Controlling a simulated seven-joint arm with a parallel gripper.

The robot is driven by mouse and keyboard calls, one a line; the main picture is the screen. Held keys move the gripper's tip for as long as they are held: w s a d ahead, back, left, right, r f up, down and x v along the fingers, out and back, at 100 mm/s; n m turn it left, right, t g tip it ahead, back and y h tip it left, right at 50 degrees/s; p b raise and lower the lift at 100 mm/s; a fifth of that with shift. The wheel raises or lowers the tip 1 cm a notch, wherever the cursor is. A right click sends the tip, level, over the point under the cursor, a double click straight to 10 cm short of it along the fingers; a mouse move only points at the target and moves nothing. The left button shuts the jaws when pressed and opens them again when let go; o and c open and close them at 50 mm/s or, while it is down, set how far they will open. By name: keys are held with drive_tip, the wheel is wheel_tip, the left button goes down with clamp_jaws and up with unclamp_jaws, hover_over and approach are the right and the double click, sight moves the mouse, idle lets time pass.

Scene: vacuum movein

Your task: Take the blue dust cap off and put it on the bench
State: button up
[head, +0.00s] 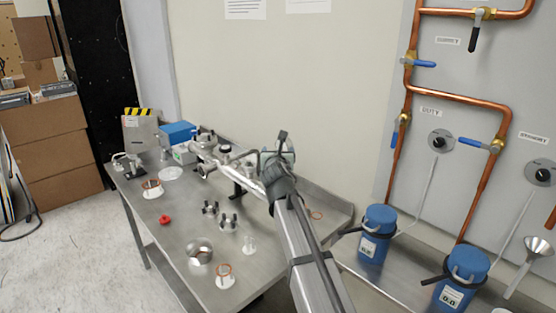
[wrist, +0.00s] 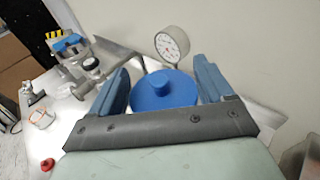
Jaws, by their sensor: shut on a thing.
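The blue dust cap (wrist: 163,92), a round disc with a small knob, sits between the two blue fingers of my gripper (wrist: 162,70) in the wrist view. The fingers are shut on its sides. In the head view my gripper (head: 276,165) is at the right end of the metal pipe assembly (head: 238,168), above the bench, and my arm hides the cap. What lies behind the cap is hidden, so I cannot tell whether it still touches a flange. The steel bench (head: 178,262) has open surface at its front left.
A dial gauge (wrist: 172,43) stands just behind the cap. Clamps (head: 228,221), a red cap (head: 165,219), a steel bowl (head: 199,251) and ringed white pieces (head: 225,280) lie on the bench. A blue box (head: 178,133) is at the back. Blue canisters (head: 377,232) stand to the right.

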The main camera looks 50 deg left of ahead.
drive_tip(key=shift+r, duration=1.25)
drive_tip(key=shift+s+d+f, duration=0.15)
drive_tip(key=shift+d+f, duration=0.25)
drive_tip(key=shift+f, duration=0.2)
drive_tip(key=shift+s+d+f, duration=0.15)
drive_tip(key=shift+d+f, duration=0.2)
drive_tip(key=shift+f, duration=0.2)
drive_tip(key=s+d+n+g+y, duration=0.2)
drive_tip(key=s+d, duration=0.6)
drive_tip(key=s, duration=0.1)
drive_tip(key=s+d+r+n+g+y, duration=0.1)
drive_tip(key=s+r, duration=0.3)
drive_tip(key=s, duration=0.8)
drive_tip(key=s+d+r+n+g, duration=0.2)
drive_tip(key=s+d+r+g, duration=0.1)
drive_tip(key=s, duration=0.8)
drive_tip(key=s+d+r+n+g+y, duration=0.1)
drive_tip(key=s+d+r, duration=0.3)
drive_tip(key=s, duration=0.8)
drive_tip(key=shift+s+r+n+g+y, duration=0.3)
drive_tip(key=shift+r+n+g, duration=0.2)
drive_tip(key=shift+r+g, duration=0.35)
drive_tip(key=shift+f, duration=0.1)
